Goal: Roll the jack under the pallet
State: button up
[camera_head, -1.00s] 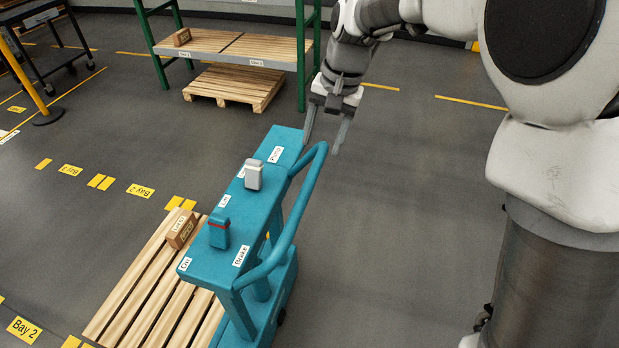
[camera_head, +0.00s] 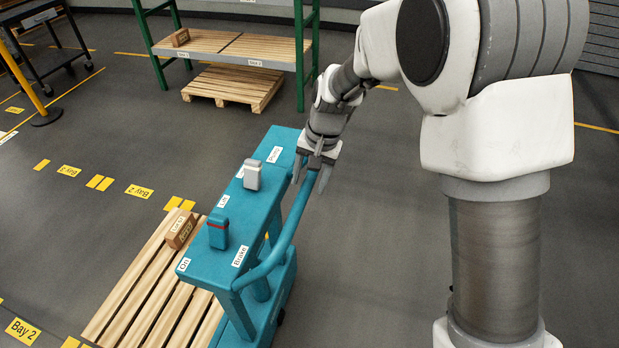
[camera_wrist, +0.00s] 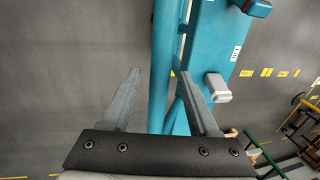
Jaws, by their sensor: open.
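The teal jack (camera_head: 245,205) stands upright in the middle of the head view. Its top panel has a grey lever (camera_head: 252,174), a teal switch with a red band (camera_head: 218,233) and white labels including "Brake". Its curved handle bar (camera_head: 284,240) runs along the right side. A slatted wooden pallet (camera_head: 140,285) lies directly left of the jack; the jack hides its right part. My gripper (camera_head: 312,178) is open at the far end of the handle. In the wrist view the handle bar (camera_wrist: 161,65) passes between the open fingers (camera_wrist: 160,92). Contact cannot be told.
A green-framed rack (camera_head: 235,48) with wooden shelves stands at the back, another pallet (camera_head: 235,86) under it. A small carton (camera_head: 180,231) sits on the near pallet. A yellow post (camera_head: 28,75) stands at left. Floor right of the jack is open up to my arm.

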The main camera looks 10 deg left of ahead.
grip_shut()
jog(key=shift+r, duration=0.1)
dwell(1.2)
